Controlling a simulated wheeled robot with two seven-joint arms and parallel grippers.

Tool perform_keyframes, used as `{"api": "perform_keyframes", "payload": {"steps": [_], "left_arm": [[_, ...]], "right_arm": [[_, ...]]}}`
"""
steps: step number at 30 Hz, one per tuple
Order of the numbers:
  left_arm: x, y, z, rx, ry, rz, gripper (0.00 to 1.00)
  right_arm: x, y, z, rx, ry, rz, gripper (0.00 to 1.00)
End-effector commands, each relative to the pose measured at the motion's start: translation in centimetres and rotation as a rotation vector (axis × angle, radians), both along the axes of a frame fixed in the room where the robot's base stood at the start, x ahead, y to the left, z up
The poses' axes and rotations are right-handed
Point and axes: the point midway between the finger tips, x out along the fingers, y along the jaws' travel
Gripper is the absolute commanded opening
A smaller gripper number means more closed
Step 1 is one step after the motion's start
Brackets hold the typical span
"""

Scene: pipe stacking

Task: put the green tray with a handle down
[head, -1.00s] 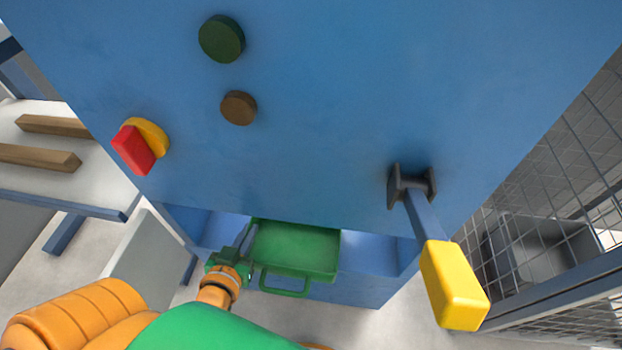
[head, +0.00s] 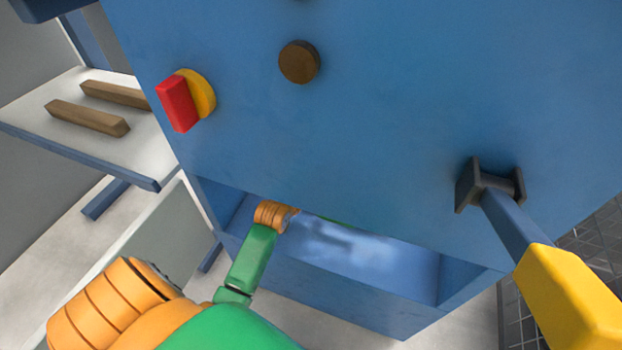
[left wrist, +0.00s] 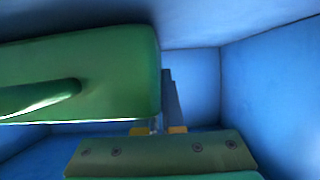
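The green tray with a handle (left wrist: 100,62) fills the upper left of the left wrist view, inside a blue compartment. Its handle (left wrist: 40,95) points back toward the camera at the left. My left gripper (left wrist: 160,122) is at the tray's right edge and appears shut on that side wall; one grey finger shows outside it and the other is hidden by the tray. In the head view my left arm reaches into the opening, with the gripper hidden behind the blue front panel. Only a thin green strip of the tray shows there. My right gripper is not in view.
The blue cabinet (head: 400,110) has a red and yellow knob, a brown button (head: 299,62) and a lever with a yellow grip (head: 568,305). Its compartment floor (head: 350,248) is bare right of my arm. A shelf with two brown bars (head: 88,118) stands left. Wire mesh is at right.

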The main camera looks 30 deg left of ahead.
Motion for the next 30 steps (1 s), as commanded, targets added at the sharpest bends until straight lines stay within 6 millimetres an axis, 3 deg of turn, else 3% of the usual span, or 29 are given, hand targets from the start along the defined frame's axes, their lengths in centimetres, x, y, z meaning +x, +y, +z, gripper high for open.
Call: {"api": "perform_keyframes", "payload": {"steps": [3, 11, 12, 15, 25, 30], "left_arm": [[0.0, 0.0, -0.9, 0.000, -0.002, 0.000, 0.00], [0.0, 0.0, -0.9, 0.000, -0.002, 0.000, 0.00], [0.0, 0.0, -0.9, 0.000, 0.000, 0.000, 0.13], [0.0, 0.0, -0.9, 0.000, 0.000, 0.000, 0.35], [-0.2, -0.1, -0.8, 0.000, 0.000, 0.000, 0.35], [-1.7, -0.4, 0.1, -0.001, 0.001, -0.001, 0.35]], "right_arm": [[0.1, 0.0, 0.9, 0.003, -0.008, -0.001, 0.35], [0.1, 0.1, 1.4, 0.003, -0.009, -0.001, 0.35], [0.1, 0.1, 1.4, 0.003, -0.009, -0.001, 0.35], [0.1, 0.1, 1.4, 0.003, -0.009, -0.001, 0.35], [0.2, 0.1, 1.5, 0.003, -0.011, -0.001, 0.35], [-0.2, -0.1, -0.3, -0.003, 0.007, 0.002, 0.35]]}}
